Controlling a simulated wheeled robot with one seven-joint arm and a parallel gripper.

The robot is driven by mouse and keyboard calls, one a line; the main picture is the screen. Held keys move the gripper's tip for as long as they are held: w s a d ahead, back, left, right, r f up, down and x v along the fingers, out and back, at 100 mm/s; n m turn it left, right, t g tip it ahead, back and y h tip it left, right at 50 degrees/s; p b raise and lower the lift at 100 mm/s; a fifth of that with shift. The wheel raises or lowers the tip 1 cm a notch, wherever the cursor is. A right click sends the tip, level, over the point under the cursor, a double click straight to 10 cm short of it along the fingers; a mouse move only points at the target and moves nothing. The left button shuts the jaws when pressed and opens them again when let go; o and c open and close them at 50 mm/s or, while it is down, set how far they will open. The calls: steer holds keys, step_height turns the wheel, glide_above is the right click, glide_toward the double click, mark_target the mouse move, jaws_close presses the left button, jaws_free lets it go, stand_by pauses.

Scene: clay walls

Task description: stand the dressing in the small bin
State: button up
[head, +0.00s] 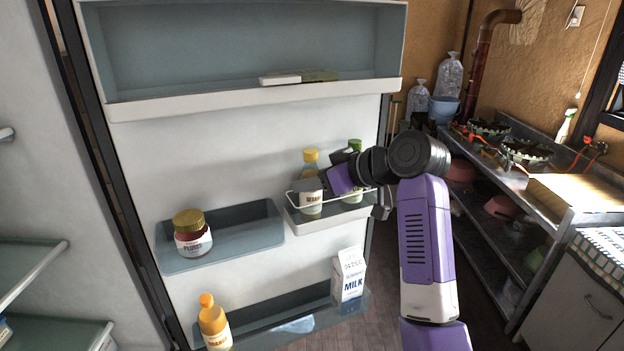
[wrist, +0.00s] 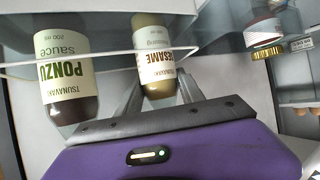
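The dressing, a sesame bottle (head: 311,187) with a yellow cap and pale label, is upright at the left end of the small bin (head: 325,222), a white bin with a wire rail on the fridge door. My gripper (head: 312,185) reaches in from the right at its upper body. In the wrist view the sesame bottle (wrist: 155,62) appears upside down between the two fingers (wrist: 160,82), which seem to touch both its sides. Its cap is hidden there behind the gripper. I cannot tell whether its base rests on the bin floor.
A green-capped ponzu bottle (head: 353,172) stands close by in the same bin; it also shows in the wrist view (wrist: 68,75). A plum jar (head: 192,236) sits in the bin to the left. A milk carton (head: 348,275) and an orange-capped bottle (head: 214,322) stand lower down.

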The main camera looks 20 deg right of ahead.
steer(key=o, duration=0.4)
steer(key=shift+c, duration=0.2)
steer(key=shift+r, duration=0.1)
steer(key=b+v, duration=0.3)
steer(key=v, duration=0.9)
